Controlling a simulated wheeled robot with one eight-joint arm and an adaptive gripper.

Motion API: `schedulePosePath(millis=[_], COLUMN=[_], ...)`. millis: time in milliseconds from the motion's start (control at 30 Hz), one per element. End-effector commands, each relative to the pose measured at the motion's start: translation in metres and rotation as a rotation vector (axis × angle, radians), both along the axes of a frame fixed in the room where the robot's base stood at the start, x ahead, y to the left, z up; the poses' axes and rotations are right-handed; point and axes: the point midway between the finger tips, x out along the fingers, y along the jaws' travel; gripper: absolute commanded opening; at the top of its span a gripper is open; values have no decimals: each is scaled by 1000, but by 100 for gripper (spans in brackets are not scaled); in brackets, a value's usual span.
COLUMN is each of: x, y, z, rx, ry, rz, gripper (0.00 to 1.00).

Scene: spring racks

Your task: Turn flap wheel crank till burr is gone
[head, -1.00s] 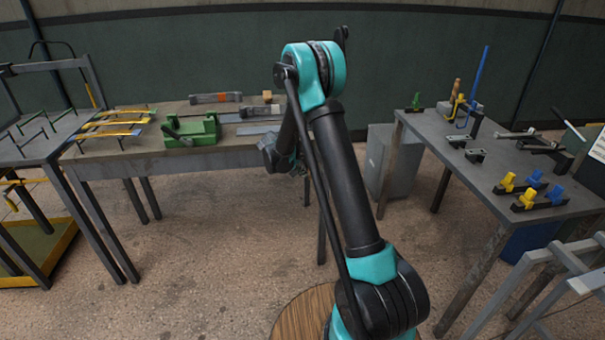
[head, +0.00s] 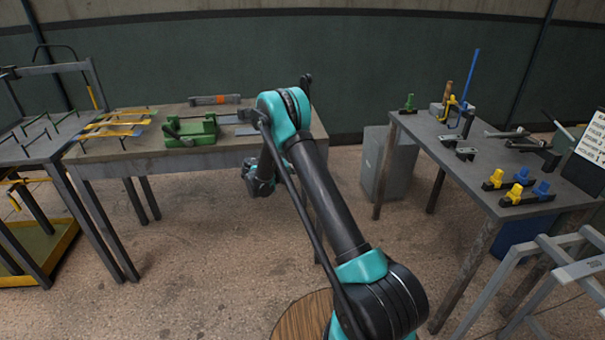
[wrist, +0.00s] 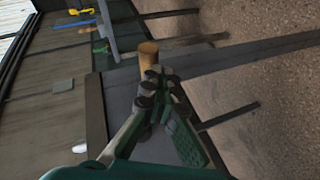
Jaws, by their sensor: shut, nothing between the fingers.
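My gripper (wrist: 160,80) is shut and empty, its fingertips together in the wrist view. In the head view it hangs at my arm's end (head: 262,182), in front of the left table's right end. A tan, wood-coloured cylinder (wrist: 148,50) shows just beyond the fingertips in the wrist view. It may be a crank handle; I cannot tell whether the fingers touch it. A green machine (head: 192,131) with a dark lever stands on the left table. I cannot make out a flap wheel or a burr; my arm hides part of the table's right end.
The left workbench (head: 150,150) also bears yellow strips (head: 115,128) and a grey cylinder with an orange band (head: 214,100). A right table (head: 440,155) holds yellow and blue fixtures. A grey cabinet (head: 388,165) stands between them. Open floor lies in front.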

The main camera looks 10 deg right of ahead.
Motion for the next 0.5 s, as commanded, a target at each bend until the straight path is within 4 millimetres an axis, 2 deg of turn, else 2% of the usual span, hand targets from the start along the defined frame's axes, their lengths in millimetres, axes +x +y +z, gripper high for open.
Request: schedulePosePath(millis=[500], x=[0], y=[-13], z=[12], rx=[-453], ry=[1], rz=[-2], gripper=[0])
